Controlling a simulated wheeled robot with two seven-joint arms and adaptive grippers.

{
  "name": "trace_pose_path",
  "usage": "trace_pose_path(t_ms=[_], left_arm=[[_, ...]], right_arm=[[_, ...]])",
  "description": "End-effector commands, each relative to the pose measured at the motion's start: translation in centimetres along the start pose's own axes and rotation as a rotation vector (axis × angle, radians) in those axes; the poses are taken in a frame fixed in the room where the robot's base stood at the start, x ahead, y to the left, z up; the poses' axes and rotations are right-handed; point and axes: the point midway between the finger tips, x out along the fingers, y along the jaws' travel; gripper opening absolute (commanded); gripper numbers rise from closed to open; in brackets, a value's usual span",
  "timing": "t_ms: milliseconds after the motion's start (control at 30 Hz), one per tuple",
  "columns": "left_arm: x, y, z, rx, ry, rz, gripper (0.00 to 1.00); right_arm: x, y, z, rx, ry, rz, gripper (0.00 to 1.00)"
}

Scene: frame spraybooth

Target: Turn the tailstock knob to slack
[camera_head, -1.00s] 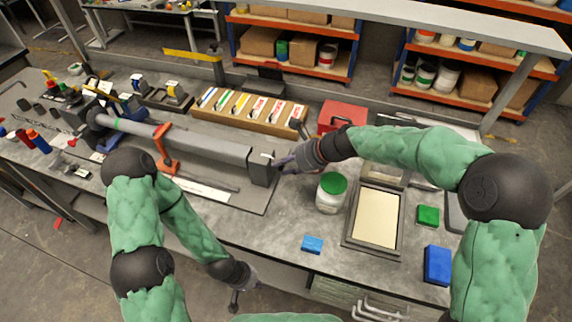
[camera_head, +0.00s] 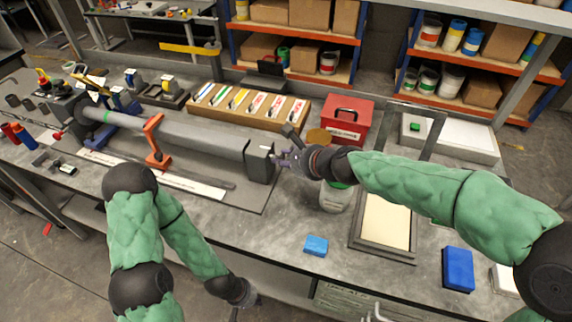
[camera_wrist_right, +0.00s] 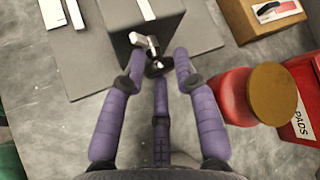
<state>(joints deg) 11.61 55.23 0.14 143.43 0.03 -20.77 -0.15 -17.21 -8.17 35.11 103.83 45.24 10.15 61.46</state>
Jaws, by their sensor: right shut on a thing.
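The tailstock is a dark grey block (camera_head: 259,163) at the right end of the long grey frame (camera_head: 195,137) on the bench. Its small dark knob with a pale lever (camera_wrist_right: 155,67) shows between my right fingers in the right wrist view. My right gripper (camera_head: 285,158) is at the tailstock's right face and is shut on the knob. Two purple fingers stand at the knob's sides, and a third comes from below. In the head view the fingers mostly hide the knob. My left gripper (camera_head: 243,300) hangs low by the bench's front edge, its fingers hard to make out.
A jar (camera_head: 334,198) stands close under my right wrist. A framed tray (camera_head: 386,228), a small blue block (camera_head: 316,245) and a larger blue block (camera_head: 457,268) lie to the right.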

Motion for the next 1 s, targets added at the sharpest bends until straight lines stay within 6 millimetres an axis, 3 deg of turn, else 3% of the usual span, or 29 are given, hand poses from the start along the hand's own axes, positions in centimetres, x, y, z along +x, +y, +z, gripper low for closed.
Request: trace_pose_path(t_ms=[533, 567, 600, 1000], left_arm=[[0.48, -0.17, -0.03, 0.000, 0.000, 0.000, 0.00], [0.48, -0.17, -0.04, 0.000, 0.000, 0.000, 0.00], [0.48, -0.17, -0.03, 0.000, 0.000, 0.000, 0.00], [0.48, -0.17, -0.04, 0.000, 0.000, 0.000, 0.00]], right_arm=[[0.14, 0.29, -0.20, -0.014, 0.003, -0.011, 0.00], [0.14, 0.29, -0.20, -0.014, 0.003, -0.011, 0.33], [0.14, 0.29, -0.20, -0.014, 0.003, -0.011, 0.40], [-0.31, 0.04, -0.03, -0.016, 0.000, -0.015, 0.40]])
